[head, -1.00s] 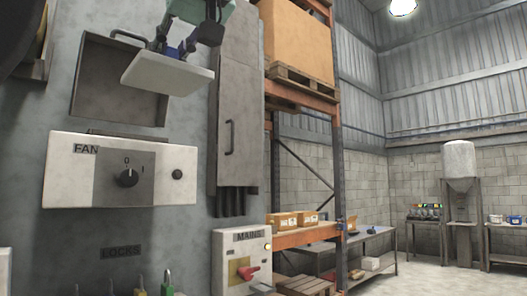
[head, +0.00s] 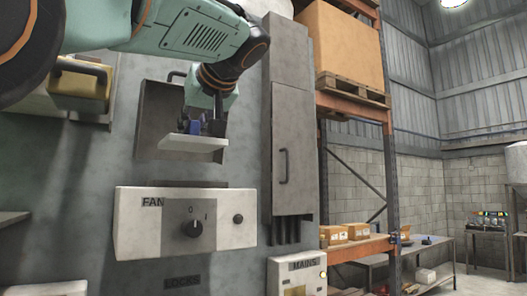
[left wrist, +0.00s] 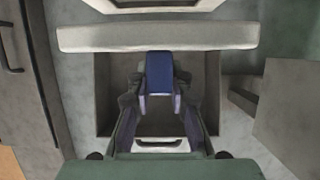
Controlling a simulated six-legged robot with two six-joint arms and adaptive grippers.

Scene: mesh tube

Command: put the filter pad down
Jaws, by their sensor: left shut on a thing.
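The filter pad (head: 193,143) is a flat white slab with a blue grip (head: 194,128) on top. My left gripper (head: 204,128) is shut on the blue grip and holds the pad roughly level in the air. The pad is in front of the lower part of a square grey recess (head: 150,105) in the wall, above the fan panel. In the left wrist view the pad (left wrist: 157,37) crosses the top as a pale bar, with the gripper fingers (left wrist: 160,85) on both sides of the blue grip. I cannot tell whether the pad touches the recess. My right gripper is out of view.
The white fan panel (head: 150,222) with a black knob juts out just below. A tall grey cabinet (head: 290,150) stands right of the recess. A yellow-fronted box (head: 82,90) sits at upper left. A grey ledge (head: 12,218) shows at the left edge.

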